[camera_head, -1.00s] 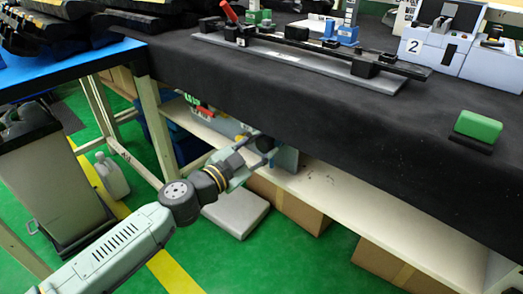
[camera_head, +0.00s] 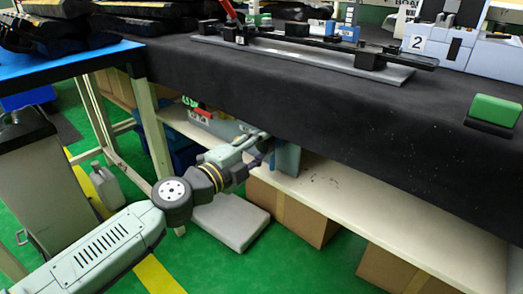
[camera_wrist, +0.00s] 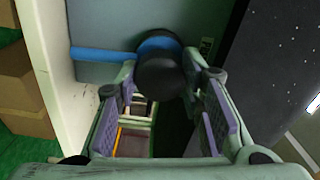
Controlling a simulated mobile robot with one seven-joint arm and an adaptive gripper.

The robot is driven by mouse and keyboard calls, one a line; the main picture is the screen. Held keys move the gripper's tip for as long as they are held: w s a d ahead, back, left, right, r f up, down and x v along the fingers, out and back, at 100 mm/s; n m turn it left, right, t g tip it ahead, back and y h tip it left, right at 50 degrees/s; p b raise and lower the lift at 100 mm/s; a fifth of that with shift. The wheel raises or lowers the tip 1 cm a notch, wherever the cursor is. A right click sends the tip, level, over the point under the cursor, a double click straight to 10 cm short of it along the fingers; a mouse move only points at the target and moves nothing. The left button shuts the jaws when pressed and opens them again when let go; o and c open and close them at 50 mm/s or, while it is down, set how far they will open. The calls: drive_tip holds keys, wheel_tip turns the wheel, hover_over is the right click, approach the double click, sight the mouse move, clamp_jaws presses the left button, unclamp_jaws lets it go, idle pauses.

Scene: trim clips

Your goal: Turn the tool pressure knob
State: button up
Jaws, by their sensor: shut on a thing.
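The tool pressure knob (camera_wrist: 160,78) is a dark round knob with a blue ring behind it, on a grey-blue unit (camera_wrist: 105,22). In the wrist view it sits between the tips of my gripper (camera_wrist: 162,70), which is shut on it. In the head view my gripper (camera_head: 262,147) reaches under the black-covered table to the same unit (camera_head: 287,160). The knob itself is mostly hidden there by the fingers. Any marking of its setting is not readable.
The unit stands on a white lower shelf (camera_head: 345,190), under the overhanging black table cover (camera_head: 330,115). Cardboard boxes (camera_head: 290,212) stand below the shelf. A table leg (camera_head: 155,130) is to the left. The green floor has free room around my arm.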

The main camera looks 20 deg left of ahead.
drive_tip(key=shift+m, duration=0.5)
drive_tip(key=o, duration=1.2)
drive_tip(key=shift+c, duration=0.2)
